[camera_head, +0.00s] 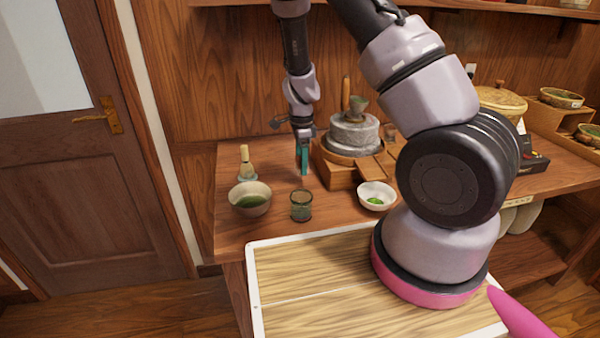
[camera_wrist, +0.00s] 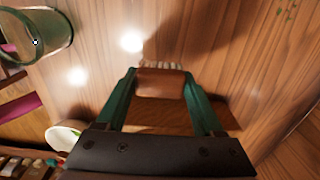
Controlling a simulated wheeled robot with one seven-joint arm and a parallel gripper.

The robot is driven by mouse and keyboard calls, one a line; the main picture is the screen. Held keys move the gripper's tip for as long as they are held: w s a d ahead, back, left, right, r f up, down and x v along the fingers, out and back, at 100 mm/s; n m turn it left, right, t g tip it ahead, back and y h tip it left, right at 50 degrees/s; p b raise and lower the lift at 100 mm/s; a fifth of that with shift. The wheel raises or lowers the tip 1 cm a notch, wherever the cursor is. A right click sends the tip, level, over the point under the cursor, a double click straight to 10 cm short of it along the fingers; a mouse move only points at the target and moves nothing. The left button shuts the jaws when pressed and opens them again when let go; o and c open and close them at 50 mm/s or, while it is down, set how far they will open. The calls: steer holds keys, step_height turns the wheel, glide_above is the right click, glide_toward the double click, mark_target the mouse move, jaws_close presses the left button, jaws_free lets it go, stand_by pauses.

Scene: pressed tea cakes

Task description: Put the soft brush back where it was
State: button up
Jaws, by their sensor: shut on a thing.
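My gripper (camera_head: 304,168) points down over the table, left of the stone mill (camera_head: 354,133) and behind the glass jar (camera_head: 301,206). In the wrist view its green fingers (camera_wrist: 161,98) are shut on the soft brush (camera_wrist: 160,84). The brush shows as a reddish-brown block with pale bristles at its far edge. In the head view the brush cannot be made out at the fingertips. Wood surface lies beyond and beneath the brush; I cannot tell whether the brush touches it.
A whisk on a stand (camera_head: 245,165) and a bowl of green tea (camera_head: 250,200) stand to the left. A white bowl with green powder (camera_head: 375,196) stands right of the jar. The mill's wooden base (camera_head: 340,175) is close on the gripper's right. Bare table lies around the gripper's left.

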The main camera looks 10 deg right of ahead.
steer(key=shift+f, duration=1.85)
steer(key=shift+d+f, duration=0.1)
steer(key=shift+f, duration=0.1)
steer(key=o, duration=1.2)
steer(key=shift+r, duration=0.15)
